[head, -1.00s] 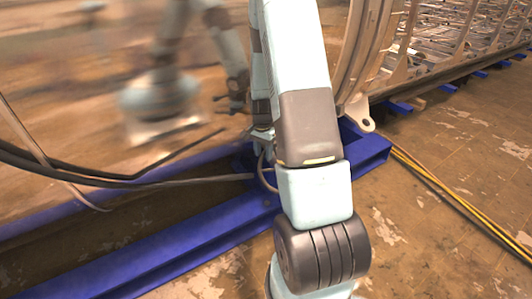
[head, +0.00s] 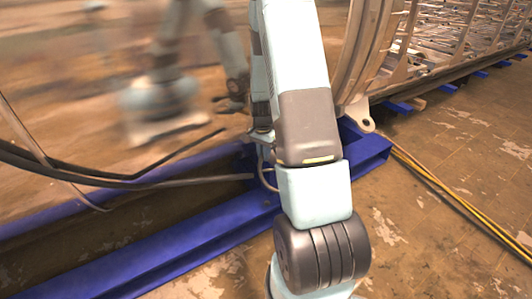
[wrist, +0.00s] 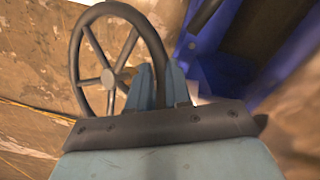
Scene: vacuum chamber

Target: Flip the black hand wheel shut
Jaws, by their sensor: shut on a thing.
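The black hand wheel (wrist: 108,78) shows in the wrist view at the upper left, a spoked ring with a round hub. My gripper (wrist: 158,76) is at the right side of the wheel, its two light blue fingers on either side of the rim and shut on it. The lower part of the wheel is hidden behind my gripper body. In the head view I cannot make out the wheel, and my arm hides my gripper there.
A blue steel frame (head: 165,243) runs across the floor beside my arm. Dark hoses (head: 105,178) hang at the left. A large pale ring flange (head: 352,75) stands behind my arm. Yellow cables (head: 440,187) lie on the floor at the right. A blurred arm-like reflection shows at upper left.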

